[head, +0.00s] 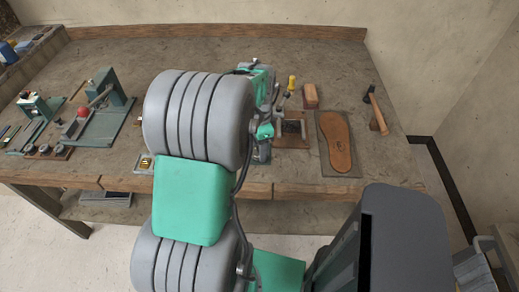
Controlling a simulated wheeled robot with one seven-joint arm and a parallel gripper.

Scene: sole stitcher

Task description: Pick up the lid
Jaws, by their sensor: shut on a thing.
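My own arm, with grey ribbed joints and green links, fills the middle of the head view and hides much of the bench behind it. Green and grey parts of the arm's far end show past its right side. The jaws of my gripper cannot be made out, so what they hold is hidden. I cannot pick out a lid anywhere on the visible bench.
The wooden bench (200,55) has a sole on a dark mat (339,145), a hammer (376,110) and a brown block (310,96) at right. A green press (108,88) and a red ball (82,112) are at left. The back middle is mostly clear.

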